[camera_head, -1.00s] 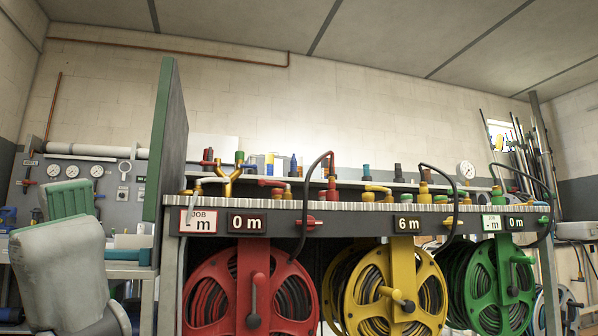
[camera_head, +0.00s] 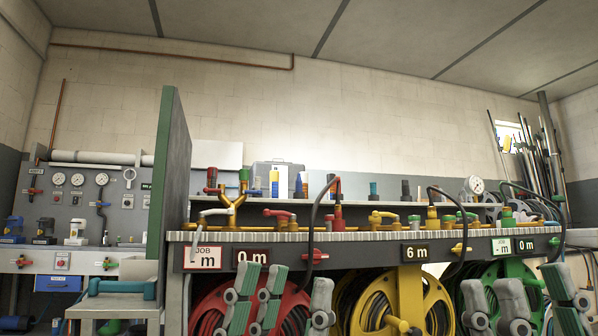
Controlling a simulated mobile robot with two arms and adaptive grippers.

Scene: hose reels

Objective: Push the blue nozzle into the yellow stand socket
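I cannot tell which is the blue nozzle. A yellow stand (camera_head: 432,216) on the bench has a dark hose end in its top; any free socket is too small to make out. My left gripper (camera_head: 285,284) is in front of the red reel, fingers up, spread and empty. My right gripper (camera_head: 517,282) is in front of the green reel, fingers spread and empty. Both are below the bench top, away from these pieces.
The bench edge (camera_head: 350,237) runs across above both grippers. A yellow Y-shaped fitting (camera_head: 233,205) and red stand (camera_head: 337,215) stand on it. Dark hoses arch over the edge. A tall green-edged panel (camera_head: 172,170) blocks the left side. Reels sit below the bench.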

